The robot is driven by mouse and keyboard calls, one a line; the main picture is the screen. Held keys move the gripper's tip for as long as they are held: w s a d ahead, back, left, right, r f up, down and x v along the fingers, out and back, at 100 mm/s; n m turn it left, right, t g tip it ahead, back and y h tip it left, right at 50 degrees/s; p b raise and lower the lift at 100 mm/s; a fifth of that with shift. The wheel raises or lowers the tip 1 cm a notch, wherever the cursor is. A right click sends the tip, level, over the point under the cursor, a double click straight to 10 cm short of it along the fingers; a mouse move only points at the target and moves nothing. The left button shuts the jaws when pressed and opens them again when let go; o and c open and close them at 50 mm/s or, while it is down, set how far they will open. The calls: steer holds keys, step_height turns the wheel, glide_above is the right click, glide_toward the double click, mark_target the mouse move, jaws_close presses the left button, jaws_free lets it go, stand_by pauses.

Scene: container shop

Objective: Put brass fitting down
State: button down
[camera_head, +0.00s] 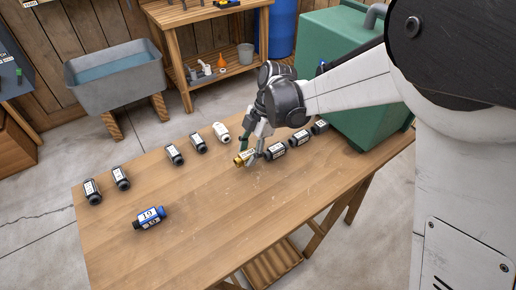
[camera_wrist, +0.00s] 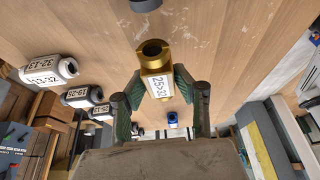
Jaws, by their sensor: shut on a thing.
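The brass fitting (camera_head: 244,158) is a gold-coloured piece with a white label. It is between the fingers of my gripper (camera_head: 250,153), over the middle of the wooden table near its back row of fittings. In the wrist view the brass fitting (camera_wrist: 153,52) points its open round end away from my palm, and its label reads 25>32. The two fingers of my gripper (camera_wrist: 160,98) stand on either side of the labelled part. I cannot tell whether the fitting touches the tabletop or hangs just above it.
Dark fittings (camera_head: 276,151) stand close to the right. A white fitting (camera_head: 221,132) and several dark ones (camera_head: 175,155) lie left, with a gap in their row. A blue fitting (camera_head: 150,217) lies front left. The green machine (camera_head: 345,85) bounds the right. The table's front middle (camera_head: 215,215) is clear.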

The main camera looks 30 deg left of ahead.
steer(key=shift+f, duration=1.8)
steer(key=shift+f+b, duration=0.1)
steer(key=shift+b, duration=0.2)
steer(key=shift+f, duration=0.1)
steer(key=c, duration=1.4)
jaws_free()
steer(key=shift+o, duration=0.2)
steer(key=p+v, duration=0.1)
steer(key=v, duration=1)
steer(key=shift+s, duration=0.15)
steer(key=shift+w+r, duration=0.25)
steer(key=shift+r, duration=0.45)
